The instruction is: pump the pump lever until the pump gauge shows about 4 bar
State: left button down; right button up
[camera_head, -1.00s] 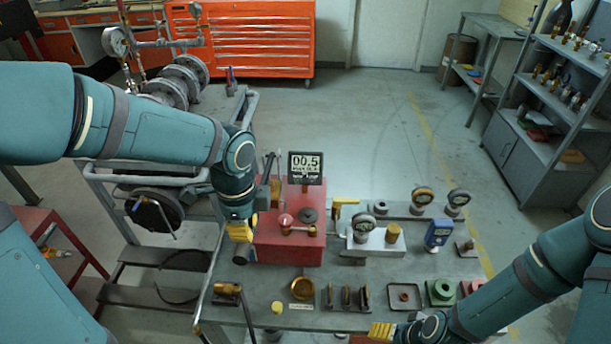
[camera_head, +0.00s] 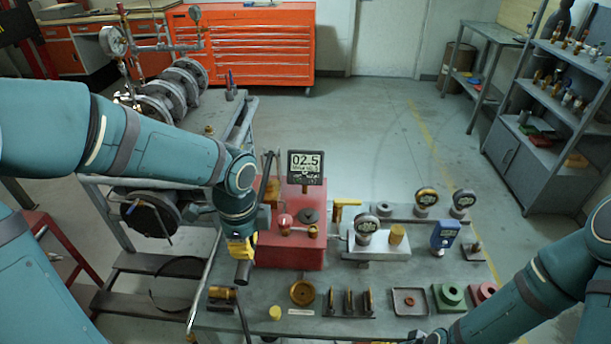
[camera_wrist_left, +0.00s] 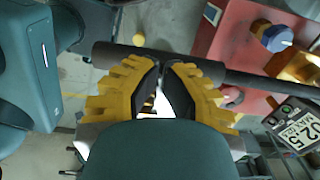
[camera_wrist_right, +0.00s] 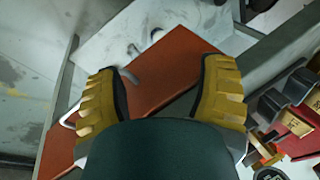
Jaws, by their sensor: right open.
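The red pump (camera_head: 290,250) stands on the bench, its digital gauge (camera_head: 305,167) reading 02.5. The gauge also shows in the left wrist view (camera_wrist_left: 294,124). The dark pump lever (camera_wrist_left: 270,83) crosses the left wrist view from side to side; its thick end (camera_head: 243,273) shows in the head view. My left gripper (camera_wrist_left: 162,64) has its fingertips together, over the lever near that thick end. The lever runs across both fingers, not visibly between them; contact is hidden. My right gripper (camera_wrist_right: 158,70) is open and empty, below the head view's lower edge.
A valve pipe rig (camera_head: 165,95) stands behind left. A shelf (camera_head: 550,130) stands at right.

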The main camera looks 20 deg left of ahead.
pick_arm(q)
jog(key=shift+f, duration=0.45)
jog(key=shift+r, duration=0.2)
pick_arm(e)
jog(key=shift+f, duration=0.2)
pick_arm(q)
jog(key=shift+r, duration=0.25)
notch_tip(320, 180, up, 10)
jog(key=p, duration=0.9)
pick_arm(e)
notch_tip(320, 180, up, 10)
jog(key=w, duration=0.2)
jog(key=shift+d+f+t, duration=0.2)
jog(key=shift+t, duration=0.1)
